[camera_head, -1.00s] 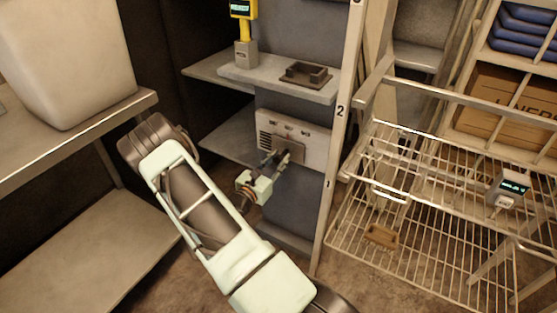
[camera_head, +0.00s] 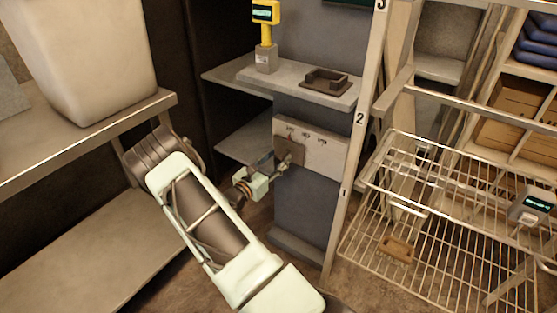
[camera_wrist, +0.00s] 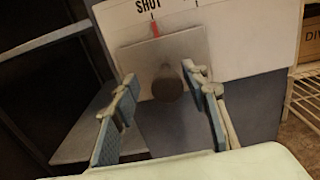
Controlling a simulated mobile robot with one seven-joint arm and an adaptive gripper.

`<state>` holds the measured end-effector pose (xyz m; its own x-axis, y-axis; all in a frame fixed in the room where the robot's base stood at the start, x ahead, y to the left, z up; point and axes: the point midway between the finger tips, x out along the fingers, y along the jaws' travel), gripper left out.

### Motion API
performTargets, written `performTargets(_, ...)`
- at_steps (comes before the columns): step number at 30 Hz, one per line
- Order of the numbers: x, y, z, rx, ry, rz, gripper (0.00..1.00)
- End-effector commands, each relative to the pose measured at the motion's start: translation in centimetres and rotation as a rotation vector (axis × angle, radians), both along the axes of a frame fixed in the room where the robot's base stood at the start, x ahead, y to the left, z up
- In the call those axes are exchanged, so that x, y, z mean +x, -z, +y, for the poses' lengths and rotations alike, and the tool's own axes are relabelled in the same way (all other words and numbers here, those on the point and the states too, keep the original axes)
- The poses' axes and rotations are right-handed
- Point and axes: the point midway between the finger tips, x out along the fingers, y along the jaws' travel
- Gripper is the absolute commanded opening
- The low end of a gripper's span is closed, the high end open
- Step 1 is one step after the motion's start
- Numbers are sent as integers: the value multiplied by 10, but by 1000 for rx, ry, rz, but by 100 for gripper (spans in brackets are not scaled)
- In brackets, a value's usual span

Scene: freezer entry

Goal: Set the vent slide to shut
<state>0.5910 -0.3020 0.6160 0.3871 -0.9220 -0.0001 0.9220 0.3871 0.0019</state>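The vent panel (camera_head: 325,157) is a pale plate on the grey column, with printed labels along its top. The vent slide (camera_head: 290,151) is a grey-brown plate at the panel's left end, covering the louvers. In the wrist view, the slide (camera_wrist: 196,46) has a red pointer (camera_wrist: 155,29) just under the tick of the SHUT label (camera_wrist: 148,6). Its round dark knob (camera_wrist: 167,84) stands between my fingers. My gripper (camera_wrist: 160,76) is open around the knob; the right finger is close to it, contact unclear. My gripper (camera_head: 272,167) also shows in the head view.
A shelf (camera_head: 255,78) above the panel holds a yellow-topped meter (camera_head: 265,35) and a dark tray (camera_head: 325,81). A wire rack (camera_head: 440,190) stands right, past a numbered post (camera_head: 358,125). A bench with a large bin (camera_head: 85,50) is left.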

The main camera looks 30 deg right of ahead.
Motion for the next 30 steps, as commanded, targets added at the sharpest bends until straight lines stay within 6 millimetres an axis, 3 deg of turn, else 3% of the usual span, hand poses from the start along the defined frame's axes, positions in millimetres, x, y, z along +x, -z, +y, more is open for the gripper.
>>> performTargets(8, -3, 0, 3, -1, 2, 2, 41)
performTargets(22, -35, 0, 85, 0, -2, 1, 41)
performTargets(30, -46, 0, 109, 0, 1, 0, 41)
